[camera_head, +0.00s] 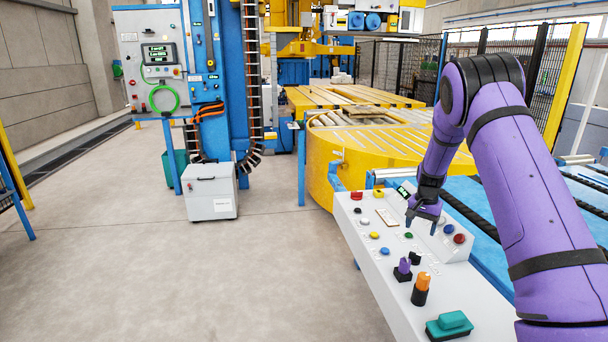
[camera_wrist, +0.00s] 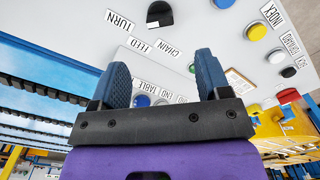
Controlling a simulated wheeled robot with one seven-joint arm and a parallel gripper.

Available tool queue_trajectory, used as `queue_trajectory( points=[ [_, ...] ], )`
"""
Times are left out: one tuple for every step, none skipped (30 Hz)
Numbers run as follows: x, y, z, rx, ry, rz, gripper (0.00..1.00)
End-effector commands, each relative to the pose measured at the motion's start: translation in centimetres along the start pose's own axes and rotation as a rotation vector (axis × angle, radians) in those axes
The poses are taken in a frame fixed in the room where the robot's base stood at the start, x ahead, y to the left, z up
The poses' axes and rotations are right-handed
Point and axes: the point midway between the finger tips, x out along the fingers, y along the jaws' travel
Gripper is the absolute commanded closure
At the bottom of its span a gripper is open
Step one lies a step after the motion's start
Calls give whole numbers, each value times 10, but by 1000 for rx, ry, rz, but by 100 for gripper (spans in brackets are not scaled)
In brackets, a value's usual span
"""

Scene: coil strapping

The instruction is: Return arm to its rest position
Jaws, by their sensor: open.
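My purple arm reaches in from the right in the head view. My gripper (camera_head: 424,217) hangs pointing down over the white control panel (camera_head: 358,225), near its far end. In the wrist view the two blue fingers of my gripper (camera_wrist: 165,78) stand apart with nothing between them. The panel face shows beyond them, with labels such as TURN, FEED and CHAIN. A black knob (camera_wrist: 159,14) and a yellow button (camera_wrist: 257,31) are in front of the fingers. A green button (camera_head: 408,235) lies close to the gripper. I cannot tell whether the fingertips touch the panel.
The panel also carries a purple selector (camera_head: 404,266), an orange selector (camera_head: 421,285) and a teal block (camera_head: 449,324). A yellow round roller table (camera_head: 370,140) stands behind it. A grey box (camera_head: 209,192) stands beside the blue column. The floor at left is clear.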

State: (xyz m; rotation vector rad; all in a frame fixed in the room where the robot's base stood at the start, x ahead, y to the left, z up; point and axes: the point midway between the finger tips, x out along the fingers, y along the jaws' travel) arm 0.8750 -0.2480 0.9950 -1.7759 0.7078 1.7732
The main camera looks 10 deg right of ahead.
Motion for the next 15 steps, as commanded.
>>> queue_trajectory(
  points=[
    [-10,-1,3,-7,5,-8,30],
    [-18,-2,6,-12,7,-13,30],
    [-29,-3,10,-21,11,-21,30],
    [-39,-3,15,-29,15,-28,30],
    [-50,-4,19,-38,19,-35,30],
    [-65,-4,27,-51,24,-44,30],
    [-77,-4,32,-63,29,-52,30],
    [-88,-4,39,-74,33,-59,30],
    [-102,-3,47,-90,39,-69,30],
    [-113,-3,54,-101,44,-76,30],
    [-124,-2,60,-112,49,-83,30],
    [-137,0,69,-128,55,-91,30],
    [-148,1,76,-140,60,-98,30],
    [-157,2,83,-152,65,-104,30],
    [-170,4,93,-169,71,-112,30]
  ],
)
